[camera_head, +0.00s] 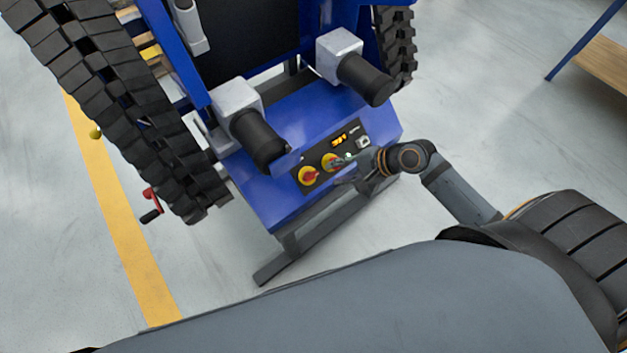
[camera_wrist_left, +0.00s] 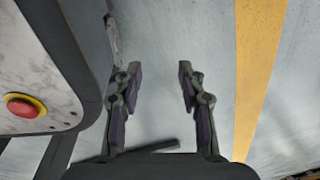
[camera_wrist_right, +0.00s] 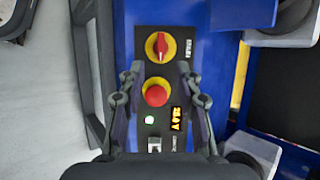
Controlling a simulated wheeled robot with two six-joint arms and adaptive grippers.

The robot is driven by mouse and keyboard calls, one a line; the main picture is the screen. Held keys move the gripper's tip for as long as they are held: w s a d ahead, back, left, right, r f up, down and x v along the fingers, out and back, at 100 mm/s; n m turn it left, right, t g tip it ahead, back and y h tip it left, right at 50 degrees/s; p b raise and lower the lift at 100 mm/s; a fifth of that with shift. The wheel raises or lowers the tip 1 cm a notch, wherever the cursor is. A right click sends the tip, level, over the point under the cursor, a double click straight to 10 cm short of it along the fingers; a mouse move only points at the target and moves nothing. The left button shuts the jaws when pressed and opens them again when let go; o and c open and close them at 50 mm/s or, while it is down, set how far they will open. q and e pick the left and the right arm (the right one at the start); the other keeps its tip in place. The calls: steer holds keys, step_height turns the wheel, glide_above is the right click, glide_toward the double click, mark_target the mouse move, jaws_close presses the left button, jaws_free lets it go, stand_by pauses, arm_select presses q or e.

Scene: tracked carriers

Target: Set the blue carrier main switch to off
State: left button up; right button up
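The blue carrier (camera_head: 285,205) has a black control panel with a red rotary main switch on a yellow plate (camera_head: 309,176). In the right wrist view the switch (camera_wrist_right: 160,47) shows its handle lying along the panel's length. Beside it is a red mushroom button on yellow (camera_wrist_right: 156,92). My right gripper (camera_wrist_right: 159,73) is open, its fingers to either side of the button in that view and short of the switch; contact cannot be told. In the head view it is at the panel's right side (camera_head: 352,176). My left gripper (camera_wrist_left: 160,75) is open and empty over the floor.
The panel also has a lit green lamp (camera_wrist_right: 149,120), an orange display (camera_wrist_right: 175,118) and a pale small switch (camera_wrist_right: 154,145). Two black cylinders (camera_head: 258,140) (camera_head: 365,80) jut out above the panel. A black track (camera_head: 120,85) stands left. A red crank (camera_head: 151,203) hangs beside it.

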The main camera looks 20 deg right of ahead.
mark_target(313, 177)
steer(key=b+x, duration=0.3)
steer(key=x, duration=0.6)
steer(key=shift+w+f, duration=0.15)
steer(key=shift+w+a+f, duration=0.25)
steer(key=shift+a+f, duration=0.1)
steer(key=shift+a, duration=0.05)
arm_select(q)
steer(key=w, duration=0.6)
steer(key=shift+d, duration=0.25)
arm_select(e)
jaws_close()
